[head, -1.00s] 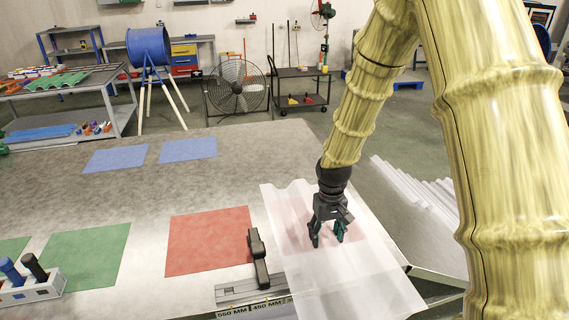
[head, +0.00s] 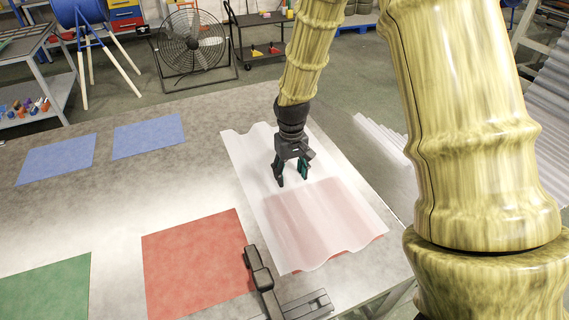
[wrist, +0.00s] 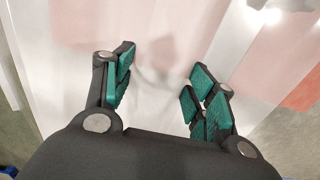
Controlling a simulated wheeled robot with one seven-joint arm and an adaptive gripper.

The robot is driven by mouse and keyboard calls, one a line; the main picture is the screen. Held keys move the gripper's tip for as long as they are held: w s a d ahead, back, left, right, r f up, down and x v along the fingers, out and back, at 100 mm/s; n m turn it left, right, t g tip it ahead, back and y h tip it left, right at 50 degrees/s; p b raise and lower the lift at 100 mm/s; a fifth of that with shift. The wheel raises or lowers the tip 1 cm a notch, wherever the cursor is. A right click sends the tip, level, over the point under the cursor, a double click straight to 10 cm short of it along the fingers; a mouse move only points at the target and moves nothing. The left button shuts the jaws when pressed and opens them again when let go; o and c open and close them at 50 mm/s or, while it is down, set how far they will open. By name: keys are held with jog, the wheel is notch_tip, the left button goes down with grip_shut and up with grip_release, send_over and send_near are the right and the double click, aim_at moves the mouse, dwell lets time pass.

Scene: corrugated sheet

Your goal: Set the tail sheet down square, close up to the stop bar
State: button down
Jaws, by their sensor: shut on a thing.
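The tail sheet (head: 250,165) is a translucent white corrugated sheet on the right part of the table. My gripper (head: 291,180) is shut on a ridge of it, toward its far half. In the wrist view the teal-padded fingers (wrist: 160,95) stand apart with the pale sheet between and under them. The black stop bar (head: 262,278) is at the table's front, just off the sheet's near left corner. Whether the sheet touches the table or hovers slightly above it, I cannot tell. A red patch shows through the sheet and peeks out at its near right edge.
A bare red patch (head: 196,262) lies left of the stop bar, a green patch (head: 48,292) farther left, and two blue patches (head: 148,136) behind. White corrugated sheets (head: 385,140) lie beyond the table's right edge. A fan (head: 192,42) stands behind.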

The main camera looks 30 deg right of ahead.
jog(key=shift+w, duration=0.1)
jog(key=shift+r+p, duration=0.15)
jog(key=shift+p, duration=0.2)
jog(key=shift+s+f+b, duration=0.2)
jog(key=shift+f+b, duration=1.5)
jog(key=shift+f, duration=3.3)
jog(key=shift+a+r+p, duration=0.1)
jog(key=shift+a+p, duration=0.25)
jog(key=shift+a, duration=0.3)
jog(key=shift+c, duration=2.1)
grip_release()
